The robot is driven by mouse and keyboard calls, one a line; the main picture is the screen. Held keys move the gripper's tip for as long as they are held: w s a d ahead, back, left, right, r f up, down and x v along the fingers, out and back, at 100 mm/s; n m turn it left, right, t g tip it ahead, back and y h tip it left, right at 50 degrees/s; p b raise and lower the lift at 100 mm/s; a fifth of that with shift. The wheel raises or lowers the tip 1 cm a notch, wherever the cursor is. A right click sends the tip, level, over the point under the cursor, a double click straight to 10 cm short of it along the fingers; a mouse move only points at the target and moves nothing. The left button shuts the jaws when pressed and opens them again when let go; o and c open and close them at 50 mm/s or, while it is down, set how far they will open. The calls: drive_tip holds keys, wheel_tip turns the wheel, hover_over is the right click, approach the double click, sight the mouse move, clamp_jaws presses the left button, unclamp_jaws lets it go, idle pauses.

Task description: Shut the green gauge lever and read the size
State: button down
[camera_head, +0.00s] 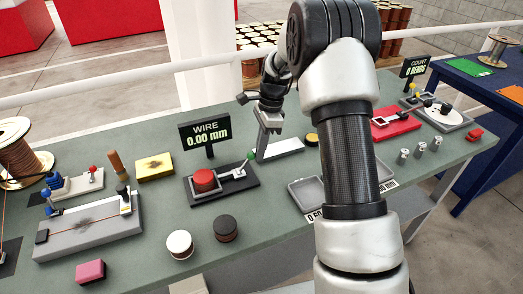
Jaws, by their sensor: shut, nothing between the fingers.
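The wire gauge (224,189) is a dark base on the bench with a red round part (205,181) at its left. Its pale lever (232,173) reaches right and ends in a green knob (251,155). The display (205,134) behind it reads "WIRE 0.00 mm". My gripper (262,154) points down just right of the green knob, shut and empty. I cannot tell whether it touches the knob.
A white strip (284,148) lies right of my gripper. A yellow block (154,167) and a grey fixture (88,232) are to the left. My arm hides part of the bench at right.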

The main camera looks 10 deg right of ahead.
sight(252, 154)
drive_tip(key=shift+s+a+r+h+p, duration=0.15)
drive_tip(key=shift+a+r+h+p, duration=0.3)
drive_tip(key=shift+a+r+h, duration=0.3)
drive_tip(key=shift+s+a+r+t+h, duration=0.1)
drive_tip(key=shift+a+r+t+h, duration=0.05)
drive_tip(key=shift+a+h, duration=0.35)
drive_tip(key=shift+s+a+r+t+h, duration=0.15)
drive_tip(key=shift+a+h, duration=0.15)
drive_tip(key=shift+h, duration=0.25)
drive_tip(key=a+h, duration=0.2)
drive_tip(key=h, duration=0.1)
drive_tip(key=a+t+h+b, duration=0.1)
drive_tip(key=shift+s+a+r+h, duration=0.25)
drive_tip(key=shift+a+r+h, duration=0.05)
drive_tip(key=shift+r, duration=0.05)
drive_tip(key=shift+s+a+r+b, duration=0.1)
drive_tip(key=shift+a+r+b, duration=0.05)
drive_tip(key=shift+a+b, duration=0.3)
drive_tip(key=shift+a, duration=0.3)
drive_tip(key=shift+d, duration=0.1)
